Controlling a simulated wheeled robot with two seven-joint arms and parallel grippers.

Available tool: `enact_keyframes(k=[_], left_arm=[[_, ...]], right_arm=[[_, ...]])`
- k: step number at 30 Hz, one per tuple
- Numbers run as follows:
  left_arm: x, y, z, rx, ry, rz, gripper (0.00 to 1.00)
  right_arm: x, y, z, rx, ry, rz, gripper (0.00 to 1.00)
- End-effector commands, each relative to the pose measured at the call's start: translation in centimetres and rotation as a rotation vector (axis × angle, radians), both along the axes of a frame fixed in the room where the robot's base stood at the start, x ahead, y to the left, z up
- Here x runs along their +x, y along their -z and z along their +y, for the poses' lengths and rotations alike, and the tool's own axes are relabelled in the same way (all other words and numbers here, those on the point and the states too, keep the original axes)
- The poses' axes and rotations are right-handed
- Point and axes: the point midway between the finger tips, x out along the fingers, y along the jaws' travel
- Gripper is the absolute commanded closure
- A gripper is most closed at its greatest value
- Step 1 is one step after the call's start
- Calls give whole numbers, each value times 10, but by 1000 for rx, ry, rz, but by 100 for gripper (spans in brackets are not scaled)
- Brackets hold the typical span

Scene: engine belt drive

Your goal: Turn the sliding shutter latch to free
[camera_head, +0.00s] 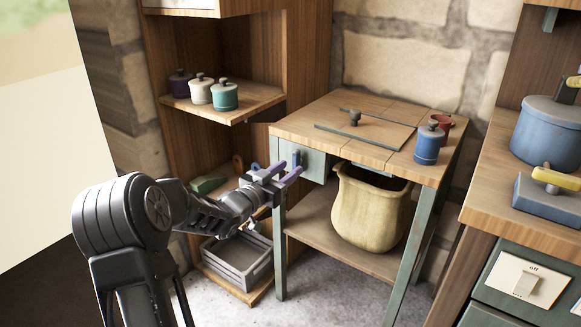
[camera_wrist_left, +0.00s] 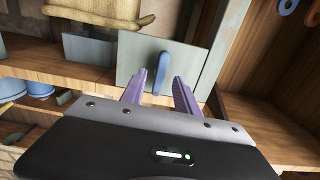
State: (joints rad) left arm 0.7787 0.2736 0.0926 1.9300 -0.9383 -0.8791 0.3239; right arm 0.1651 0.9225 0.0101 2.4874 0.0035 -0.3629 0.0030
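The latch is a small blue bar (camera_head: 296,159) on a grey-green plate (camera_head: 314,166) at the left end of the table's front. In the left wrist view the blue latch (camera_wrist_left: 161,73) stands nearly upright, slightly tilted, on its plate (camera_wrist_left: 132,58). A wooden shutter board with a dark knob (camera_head: 355,118) lies between green rails on the tabletop. My left gripper (camera_head: 284,172) is at the latch, its purple fingers apart. In the wrist view the open fingers (camera_wrist_left: 160,92) point at the latch, one either side of its lower end; contact cannot be told. My right gripper is out of view.
A blue jar (camera_head: 429,144) and a red cup (camera_head: 441,123) stand on the tabletop's right. A large tan pot (camera_head: 369,208) sits on the shelf below. A grey crate (camera_head: 238,262) is low beside my arm. Shelves with three lidded pots (camera_head: 201,92) stand behind.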

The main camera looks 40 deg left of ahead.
Motion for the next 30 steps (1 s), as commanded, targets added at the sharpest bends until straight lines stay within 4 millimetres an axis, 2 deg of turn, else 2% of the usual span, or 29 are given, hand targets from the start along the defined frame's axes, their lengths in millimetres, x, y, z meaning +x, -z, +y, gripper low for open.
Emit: enact_keyframes(k=[6,11,30], left_arm=[[-38,-2,0,0,-3,2,63],[-54,-1,0,0,-3,1,63],[-57,1,0,6,-2,2,63]], right_arm=[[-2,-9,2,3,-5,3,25],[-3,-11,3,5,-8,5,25],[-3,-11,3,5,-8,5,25]])
